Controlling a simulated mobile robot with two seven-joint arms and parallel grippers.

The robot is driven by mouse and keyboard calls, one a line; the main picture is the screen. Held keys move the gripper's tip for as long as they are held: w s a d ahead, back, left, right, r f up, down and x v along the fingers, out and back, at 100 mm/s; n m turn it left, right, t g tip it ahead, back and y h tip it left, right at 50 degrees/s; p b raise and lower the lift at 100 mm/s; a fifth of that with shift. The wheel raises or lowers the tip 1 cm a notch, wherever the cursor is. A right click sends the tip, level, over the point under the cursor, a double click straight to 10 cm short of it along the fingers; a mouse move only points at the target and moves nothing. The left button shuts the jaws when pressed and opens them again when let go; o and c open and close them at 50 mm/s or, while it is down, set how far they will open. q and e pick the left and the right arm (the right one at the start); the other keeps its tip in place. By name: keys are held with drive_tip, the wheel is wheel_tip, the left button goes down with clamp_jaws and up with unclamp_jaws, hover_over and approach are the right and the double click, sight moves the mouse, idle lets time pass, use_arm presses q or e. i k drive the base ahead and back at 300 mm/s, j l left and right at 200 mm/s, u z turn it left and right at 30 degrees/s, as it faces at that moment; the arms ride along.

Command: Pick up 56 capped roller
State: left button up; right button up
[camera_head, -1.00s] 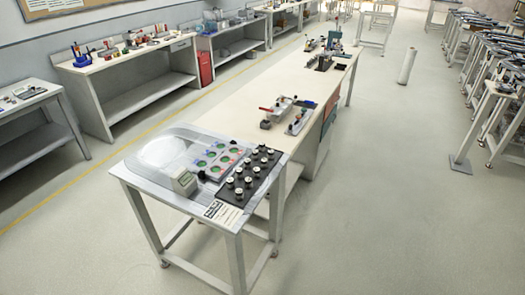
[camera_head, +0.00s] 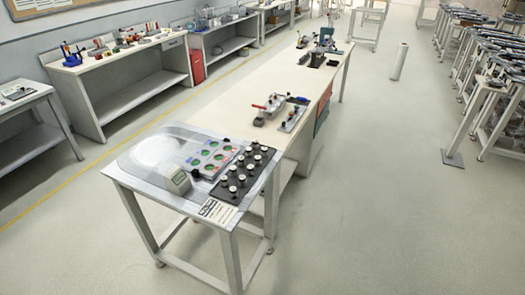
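A black tray (camera_head: 220,187) lies on the near end of the long light table. Several small rollers with pale tops and dark parts stand in rows on it, one of them a small roller (camera_head: 233,190) near the tray's front. No number 56 can be read on any of them, so I cannot tell which one the task names. Neither of my grippers is in view.
A pale panel with green discs (camera_head: 211,155) and a small grey box with a display (camera_head: 176,180) sit beside the tray. A white label (camera_head: 217,210) lies at the table's front edge. A white cylinder (camera_head: 399,62) stands on the floor.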

sight(258, 159)
drive_tip(key=u, duration=0.45)
drive_tip(key=i+l+u, duration=0.55)
drive_tip(key=l+u, duration=0.25)
